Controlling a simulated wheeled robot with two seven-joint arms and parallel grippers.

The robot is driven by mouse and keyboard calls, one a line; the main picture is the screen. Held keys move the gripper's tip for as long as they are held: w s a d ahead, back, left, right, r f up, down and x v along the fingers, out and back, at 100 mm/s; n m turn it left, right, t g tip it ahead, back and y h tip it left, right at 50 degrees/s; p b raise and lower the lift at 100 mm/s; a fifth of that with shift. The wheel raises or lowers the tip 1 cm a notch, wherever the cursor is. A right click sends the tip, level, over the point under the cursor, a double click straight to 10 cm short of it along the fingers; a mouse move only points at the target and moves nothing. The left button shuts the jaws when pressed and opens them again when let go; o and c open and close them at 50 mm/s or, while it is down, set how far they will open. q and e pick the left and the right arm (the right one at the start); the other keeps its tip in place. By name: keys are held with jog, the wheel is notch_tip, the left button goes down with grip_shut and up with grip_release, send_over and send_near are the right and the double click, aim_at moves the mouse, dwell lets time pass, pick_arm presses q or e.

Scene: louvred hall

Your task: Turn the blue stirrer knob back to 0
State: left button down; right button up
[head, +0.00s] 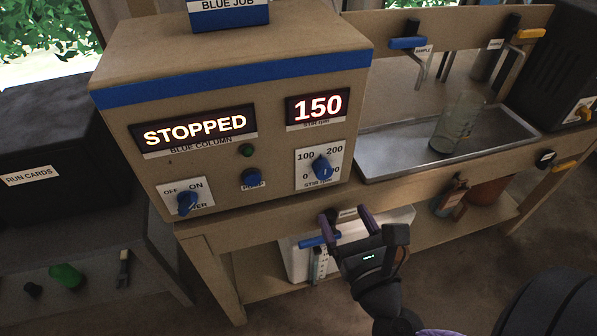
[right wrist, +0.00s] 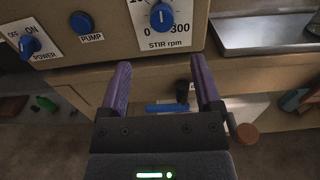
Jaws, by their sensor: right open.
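The blue stirrer knob (head: 322,168) sits on a white dial plate marked from 0 to 300, low on the right of the tan cabinet's front. Its white mark stands about upright in the right wrist view (right wrist: 162,16). The red display (head: 317,107) above it reads 150. My right gripper (head: 345,214) is open and empty, below and a little right of the knob and apart from it. In the right wrist view its purple fingers (right wrist: 157,85) are spread, with the knob beyond them. My left gripper is not in view.
The other display (head: 195,130) reads STOPPED. A blue power knob (head: 187,203) and pump button (head: 251,178) sit left of the dial. A metal tray (head: 400,158) with a glass jar (head: 458,125) is at right. The bench edge lies under the cabinet.

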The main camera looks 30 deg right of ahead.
aim_at(325, 175)
jog(key=x, duration=0.9)
jog(key=shift+w+d, duration=0.1)
jog(key=shift+w+d+r, duration=0.1)
jog(key=shift+w, duration=0.3)
grip_shut()
dwell(0.9)
